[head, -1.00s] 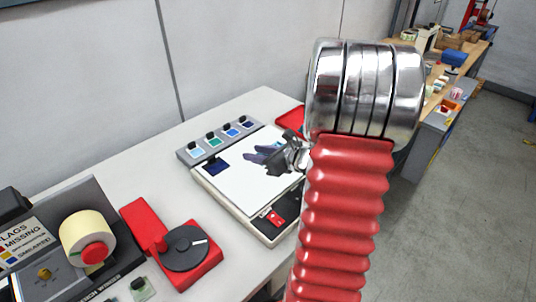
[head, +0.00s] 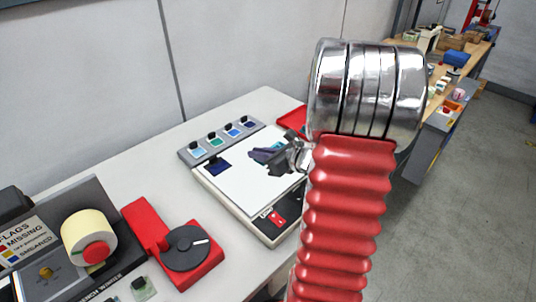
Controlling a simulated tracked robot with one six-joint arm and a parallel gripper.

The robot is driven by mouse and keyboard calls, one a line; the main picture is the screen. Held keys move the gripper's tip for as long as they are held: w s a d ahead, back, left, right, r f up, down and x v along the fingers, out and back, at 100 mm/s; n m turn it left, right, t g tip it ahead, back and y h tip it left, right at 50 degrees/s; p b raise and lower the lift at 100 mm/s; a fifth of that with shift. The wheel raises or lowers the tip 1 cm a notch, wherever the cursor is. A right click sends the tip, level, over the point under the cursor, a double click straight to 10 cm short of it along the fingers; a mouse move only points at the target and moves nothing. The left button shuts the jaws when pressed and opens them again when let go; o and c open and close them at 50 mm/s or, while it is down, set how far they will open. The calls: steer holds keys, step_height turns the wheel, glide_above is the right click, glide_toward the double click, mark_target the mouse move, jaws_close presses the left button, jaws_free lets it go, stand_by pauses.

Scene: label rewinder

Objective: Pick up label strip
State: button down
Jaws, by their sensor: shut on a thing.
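My gripper (head: 268,159) is over the white panel (head: 240,190) of a light-coloured box on the table, reaching in from the right. Its dark fingers are shut at a blue-purple piece (head: 262,153), which I take to be the label strip. The fingers hide part of it, and I cannot tell whether it is clear of the panel. A dark blue square (head: 217,166) lies flat on the panel to the left of the gripper.
A grey bar (head: 215,142) with several coloured swatches runs along the panel's back edge. A red tray (head: 293,119) is behind the gripper. At left are a red device with a dark disc (head: 186,248) and a cream label roll (head: 88,232). Bare table lies between.

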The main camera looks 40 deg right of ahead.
step_height(320, 180, up, 10)
stand_by(0.7)
steer(key=shift+s, duration=0.15)
stand_by(0.5)
